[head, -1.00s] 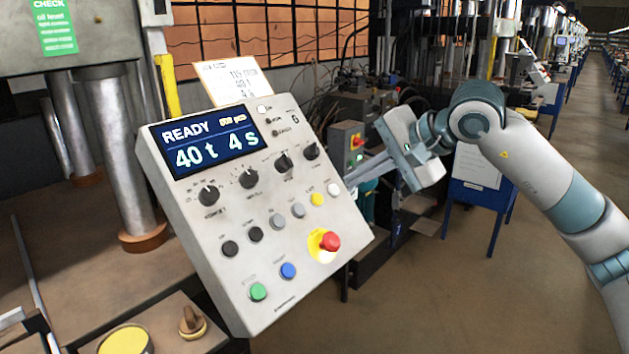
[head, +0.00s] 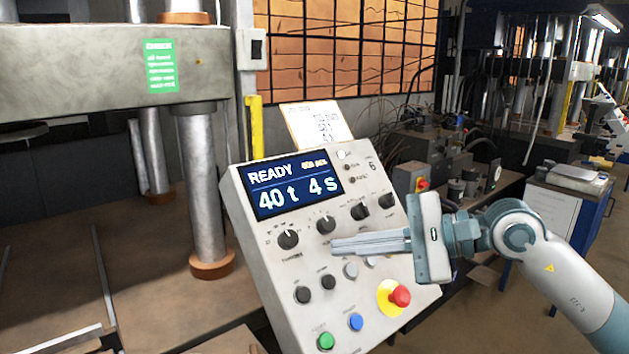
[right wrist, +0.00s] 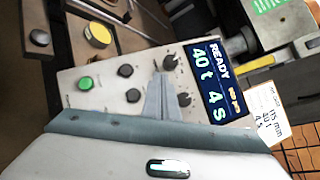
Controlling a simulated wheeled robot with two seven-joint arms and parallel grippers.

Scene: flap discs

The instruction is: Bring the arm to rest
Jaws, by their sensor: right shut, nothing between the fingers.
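My right gripper (head: 338,245) reaches in from the right in the head view, in front of the control panel (head: 265,260). Its fingers are together and empty, pointing left across the panel's middle, below the upper row of black knobs. In the right wrist view the shut fingers (right wrist: 158,100) lie over the panel's face, close to the knobs; I cannot tell whether they touch it. The panel's screen (head: 293,185) reads READY, 40 t, 4 s; it also shows in the right wrist view (right wrist: 218,82). My left gripper is not in view.
The panel carries a red emergency button (head: 399,296), a green button (head: 326,341) and a blue button (head: 356,321). A press with a steel column (head: 203,185) stands at left. A blue-framed cabinet (head: 545,215) stands behind my right arm. Some floor shows at lower right.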

